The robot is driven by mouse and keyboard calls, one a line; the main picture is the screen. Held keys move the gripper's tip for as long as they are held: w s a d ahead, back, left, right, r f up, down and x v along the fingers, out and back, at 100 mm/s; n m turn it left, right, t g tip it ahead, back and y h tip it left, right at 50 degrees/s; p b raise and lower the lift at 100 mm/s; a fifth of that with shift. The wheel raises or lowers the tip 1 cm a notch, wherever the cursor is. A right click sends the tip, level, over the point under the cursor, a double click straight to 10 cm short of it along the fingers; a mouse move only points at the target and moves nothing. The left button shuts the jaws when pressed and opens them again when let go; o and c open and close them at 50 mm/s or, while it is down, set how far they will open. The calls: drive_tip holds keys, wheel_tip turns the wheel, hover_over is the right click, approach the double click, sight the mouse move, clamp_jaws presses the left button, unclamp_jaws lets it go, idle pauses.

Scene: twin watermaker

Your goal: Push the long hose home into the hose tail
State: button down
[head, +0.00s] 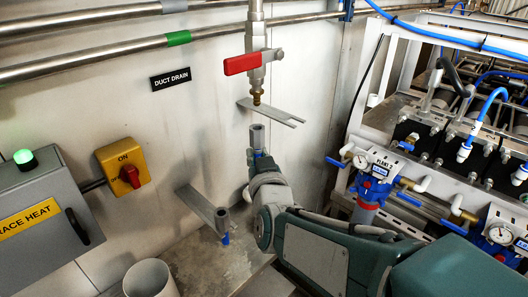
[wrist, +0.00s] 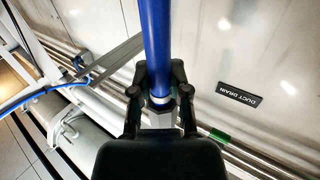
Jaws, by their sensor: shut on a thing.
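My gripper (head: 260,158) is shut on the blue hose (wrist: 155,45) near its end, where a pale ring shows between the fingers in the wrist view (wrist: 160,92). A grey hex fitting (head: 257,135) sits at this end and points up in the head view, roughly upright. Above it, the brass hose tail (head: 257,98) hangs under the valve with the red handle (head: 242,64). A visible gap separates the fitting from the brass tail. Most of the held hose is hidden behind my gripper and arm in the head view.
An upper forked bracket (head: 278,115) juts from the wall beside the brass tail. A lower bracket (head: 196,204) holds another grey fitting (head: 223,220) with a blue end. A pump skid (head: 440,190) stands close right; a grey box (head: 40,215) is left.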

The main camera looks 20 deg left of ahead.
sight(257, 126)
drive_tip(key=shift+r, duration=1.5)
drive_tip(key=shift+r, duration=1.9)
idle(0.4)
drive_tip(key=c, duration=0.5)
unclamp_jaws()
drive_tip(key=shift+c, duration=0.2)
drive_tip(key=shift+s, duration=0.1)
drive_tip(key=v, duration=1.1)
drive_tip(key=shift+s+d, duration=0.25)
drive_tip(key=shift+s, duration=0.05)
drive_tip(key=shift+f, duration=0.1)
